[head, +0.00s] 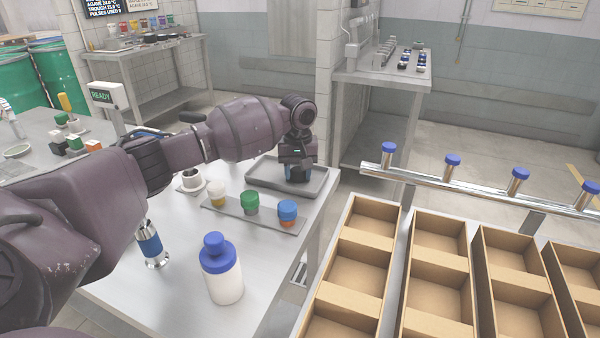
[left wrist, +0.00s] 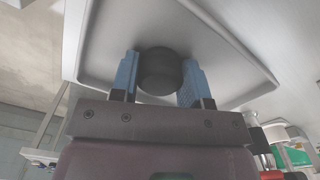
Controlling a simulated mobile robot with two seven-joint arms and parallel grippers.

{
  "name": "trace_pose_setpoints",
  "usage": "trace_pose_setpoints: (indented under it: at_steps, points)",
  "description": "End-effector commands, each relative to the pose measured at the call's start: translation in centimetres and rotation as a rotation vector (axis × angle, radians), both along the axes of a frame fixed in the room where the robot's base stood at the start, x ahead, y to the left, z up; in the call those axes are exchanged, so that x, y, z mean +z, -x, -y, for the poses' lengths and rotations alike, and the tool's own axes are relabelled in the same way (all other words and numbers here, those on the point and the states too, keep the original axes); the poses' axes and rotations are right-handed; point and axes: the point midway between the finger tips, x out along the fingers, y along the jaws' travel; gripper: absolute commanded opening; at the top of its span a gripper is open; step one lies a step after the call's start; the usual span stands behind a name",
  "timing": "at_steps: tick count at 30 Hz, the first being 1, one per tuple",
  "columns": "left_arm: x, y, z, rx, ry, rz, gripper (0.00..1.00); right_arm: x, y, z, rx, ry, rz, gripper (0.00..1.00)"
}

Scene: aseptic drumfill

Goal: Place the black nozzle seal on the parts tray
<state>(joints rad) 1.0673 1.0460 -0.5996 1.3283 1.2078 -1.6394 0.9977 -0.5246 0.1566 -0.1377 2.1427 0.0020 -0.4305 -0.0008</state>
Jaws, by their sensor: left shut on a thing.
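The black nozzle seal (left wrist: 161,70) is a dark round piece between the two blue fingers of my left gripper (left wrist: 160,80) in the left wrist view. The fingers touch it on both sides. The grey parts tray (left wrist: 225,65) lies beneath and behind the seal. In the head view my left gripper (head: 298,178) points down inside the rim of the parts tray (head: 262,178). I cannot tell whether the seal touches the tray floor. My right gripper is not in view.
A strip with white, green (head: 250,202) and blue-capped (head: 287,211) jars lies in front of the tray. A white bottle with a blue cap (head: 222,270) and a steel cylinder with a blue band (head: 151,244) stand nearer. Open cardboard boxes (head: 372,240) stand at right.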

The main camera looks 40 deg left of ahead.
Motion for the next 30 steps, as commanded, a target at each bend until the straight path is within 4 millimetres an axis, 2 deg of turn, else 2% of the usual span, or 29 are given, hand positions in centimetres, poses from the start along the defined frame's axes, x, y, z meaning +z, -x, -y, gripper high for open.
trace_pose_setpoints:
  at_steps: [11, 12, 16, 26, 30]
  points:
    - [0.0, 0.0, 0.0, 0.001, -0.001, 0.004, 0.14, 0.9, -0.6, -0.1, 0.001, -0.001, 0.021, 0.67]
    - [0.0, 0.0, 0.0, 0.001, -0.001, 0.004, 0.48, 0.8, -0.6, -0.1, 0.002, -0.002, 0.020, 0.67]
    - [-0.1, 0.0, 0.0, 0.000, 0.000, 0.004, 0.68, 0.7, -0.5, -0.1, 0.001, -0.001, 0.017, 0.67]
    - [0.1, -0.1, 0.0, 0.000, 0.000, 0.004, 0.68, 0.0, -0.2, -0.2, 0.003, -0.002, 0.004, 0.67]
    - [1.9, -0.1, 0.0, 0.000, 0.001, 0.011, 0.68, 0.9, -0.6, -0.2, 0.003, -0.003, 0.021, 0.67]
